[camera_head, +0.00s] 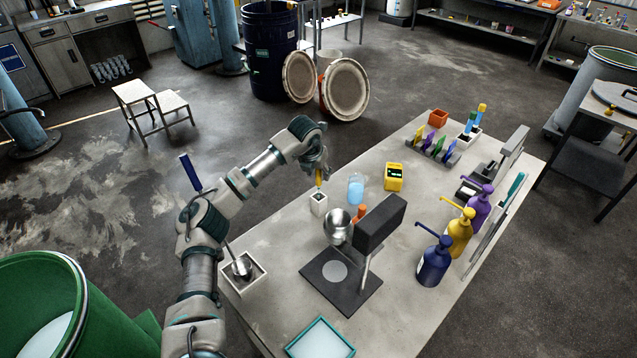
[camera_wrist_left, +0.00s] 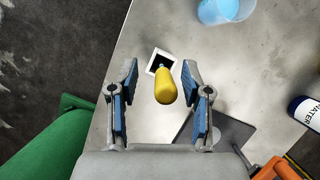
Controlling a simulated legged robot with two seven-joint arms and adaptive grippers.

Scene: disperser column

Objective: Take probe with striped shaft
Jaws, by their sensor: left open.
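A probe with a yellow handle (camera_head: 319,177) stands upright in a small white holder (camera_head: 319,204) near the table's left edge. In the left wrist view its yellow handle (camera_wrist_left: 165,86) points toward the camera above the white holder (camera_wrist_left: 153,61). My left gripper (camera_head: 319,163) is over the handle. In the left wrist view my left gripper (camera_wrist_left: 160,78) is open, with the handle between its fingers and gaps on both sides. The shaft is mostly hidden, so I cannot make out stripes. My right gripper is not in view.
A blue-filled beaker (camera_head: 356,188) and a yellow device (camera_head: 394,177) stand right of the holder. A dark stand (camera_head: 380,225) and a steel bowl (camera_head: 337,227) are nearer. A white box (camera_head: 257,281) holds a metal tool. Pump bottles (camera_head: 433,263) line the right edge.

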